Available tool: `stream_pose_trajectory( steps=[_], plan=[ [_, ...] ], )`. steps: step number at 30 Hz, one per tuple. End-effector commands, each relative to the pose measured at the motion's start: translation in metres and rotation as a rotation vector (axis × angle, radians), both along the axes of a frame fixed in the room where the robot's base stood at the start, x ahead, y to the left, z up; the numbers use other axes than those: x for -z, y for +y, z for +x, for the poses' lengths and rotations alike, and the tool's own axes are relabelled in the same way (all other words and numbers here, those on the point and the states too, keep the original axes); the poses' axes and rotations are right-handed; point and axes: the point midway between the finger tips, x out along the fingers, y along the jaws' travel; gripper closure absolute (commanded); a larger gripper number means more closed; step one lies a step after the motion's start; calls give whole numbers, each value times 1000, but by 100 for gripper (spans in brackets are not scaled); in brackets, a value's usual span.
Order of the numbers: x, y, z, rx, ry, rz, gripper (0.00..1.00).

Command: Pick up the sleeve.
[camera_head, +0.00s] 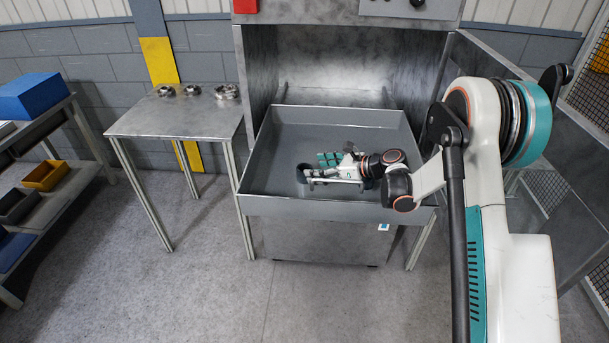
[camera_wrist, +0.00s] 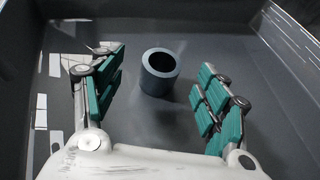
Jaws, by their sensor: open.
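The sleeve (camera_wrist: 159,83) is a dark blue-grey hollow cylinder. It stands upright, open end up, on the floor of the grey tray (camera_head: 340,207). In the head view the sleeve (camera_head: 303,187) is partly hidden behind my gripper (camera_head: 318,166). In the wrist view my gripper (camera_wrist: 163,66) is open, with teal pads on both fingers. The sleeve shows in the gap between the fingers, a little beyond the tips, with clear space on both sides. Nothing is held.
Raised walls surround the tray, and a metal cabinet (camera_head: 340,70) rises behind it. A side table (camera_head: 180,120) at left carries several metal rings (camera_head: 227,92). A shelf with a blue box (camera_head: 32,97) and small bins stands at far left. The tray floor around the sleeve is clear.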

Motion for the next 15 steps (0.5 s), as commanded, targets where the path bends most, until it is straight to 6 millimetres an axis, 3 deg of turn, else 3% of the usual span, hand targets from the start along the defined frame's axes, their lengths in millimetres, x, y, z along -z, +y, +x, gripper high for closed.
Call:
stream_pose_trajectory(
  steps=[9, 15],
  plan=[
    [20, 33, 19, -1, 0, -1, 32],
    [20, 36, 20, 0, 0, -1, 32]
  ],
)
